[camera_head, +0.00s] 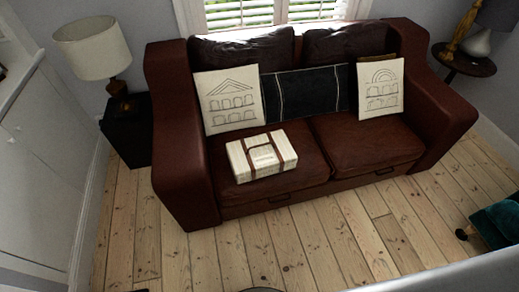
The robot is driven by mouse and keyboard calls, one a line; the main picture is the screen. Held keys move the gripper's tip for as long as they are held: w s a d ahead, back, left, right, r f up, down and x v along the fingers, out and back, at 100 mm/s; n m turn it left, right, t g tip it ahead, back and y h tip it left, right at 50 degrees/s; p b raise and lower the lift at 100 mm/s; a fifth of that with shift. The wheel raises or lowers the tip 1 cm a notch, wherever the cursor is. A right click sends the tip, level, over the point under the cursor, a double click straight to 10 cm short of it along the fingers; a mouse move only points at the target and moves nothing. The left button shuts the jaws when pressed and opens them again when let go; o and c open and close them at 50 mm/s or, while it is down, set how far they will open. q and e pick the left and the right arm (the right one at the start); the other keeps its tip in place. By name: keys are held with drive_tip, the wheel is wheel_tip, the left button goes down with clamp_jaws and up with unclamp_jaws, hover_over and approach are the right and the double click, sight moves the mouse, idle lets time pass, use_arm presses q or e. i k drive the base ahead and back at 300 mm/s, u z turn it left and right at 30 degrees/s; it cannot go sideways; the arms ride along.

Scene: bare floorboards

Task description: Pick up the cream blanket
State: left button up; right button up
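A cream blanket (261,156), folded into a flat block with brown straps around it and a pale label on top, lies on the left seat cushion of a dark red-brown leather sofa (184,150). Its front edge is close to the front of the seat. Neither of my grippers shows in the head view, and nothing touches the blanket from above.
Two cream cushions with building drawings (228,99) (380,87) and a black cushion (305,91) lean on the sofa back. A lamp (94,52) on a black side table (128,130) stands left. A round table (464,62) stands right. Floorboards (290,245) in front are mostly clear.

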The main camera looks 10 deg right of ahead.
sight(252, 158)
drive_tip(key=z, duration=1.9)
drive_tip(key=i, duration=1.1)
drive_tip(key=z, duration=0.15)
